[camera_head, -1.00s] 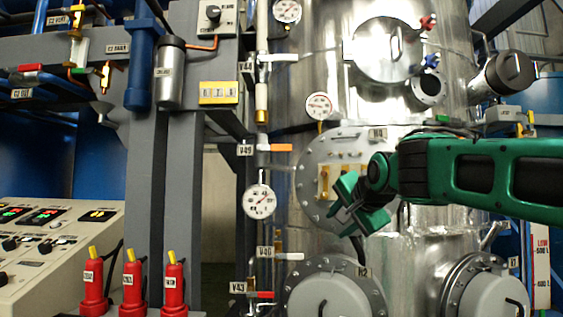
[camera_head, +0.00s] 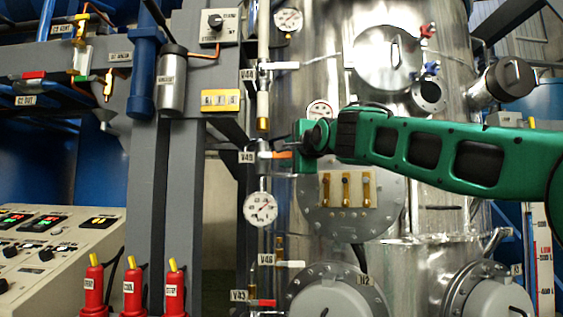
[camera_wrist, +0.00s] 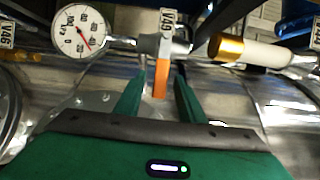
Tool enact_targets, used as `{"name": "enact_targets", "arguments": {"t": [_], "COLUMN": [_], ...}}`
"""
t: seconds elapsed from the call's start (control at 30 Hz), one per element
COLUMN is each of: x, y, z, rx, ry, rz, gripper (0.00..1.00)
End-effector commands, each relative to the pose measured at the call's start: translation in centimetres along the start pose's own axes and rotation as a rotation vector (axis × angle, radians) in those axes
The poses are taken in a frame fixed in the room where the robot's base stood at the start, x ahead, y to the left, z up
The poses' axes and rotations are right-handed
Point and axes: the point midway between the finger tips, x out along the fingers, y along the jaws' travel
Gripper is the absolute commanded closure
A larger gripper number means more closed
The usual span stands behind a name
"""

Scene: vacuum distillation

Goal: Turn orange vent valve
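The orange vent valve handle (camera_head: 283,155) sticks out to the right from the vertical pipe beside the V49 tag (camera_head: 246,157). My green gripper (camera_head: 299,147) is at the right end of this handle in the head view. In the wrist view the orange handle (camera_wrist: 161,78) points down between the two green fingers of my gripper (camera_wrist: 158,85). The fingers are apart, one on each side of the handle, with a visible space on both sides. Part of the handle's tip is hidden by my gripper in the head view.
A round gauge (camera_head: 261,208) hangs on the pipe just below the valve; it also shows in the wrist view (camera_wrist: 82,33). A white-handled valve (camera_head: 282,66) is above, another (camera_head: 290,264) below. The large steel vessel (camera_head: 440,190) stands close behind my arm.

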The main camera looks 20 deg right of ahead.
Motion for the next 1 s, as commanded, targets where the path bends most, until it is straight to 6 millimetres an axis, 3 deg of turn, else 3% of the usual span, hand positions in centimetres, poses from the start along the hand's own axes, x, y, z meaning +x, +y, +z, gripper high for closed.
{"name": "enact_targets", "arguments": {"t": [0.23,0.6,0.77,1.0], "x": [2.4,2.8,2.8,2.8], "y": [0.0,0.0,0.0,0.1], "z": [0.0,-0.1,-0.1,-0.3], "rx": [0.0,-0.001,-0.001,-0.005], "ry": [0.001,0.001,0.001,0.003], "rz": [0.001,0.0,0.001,0.004], "gripper": [0.64,0.64,1.0,1.0]}}
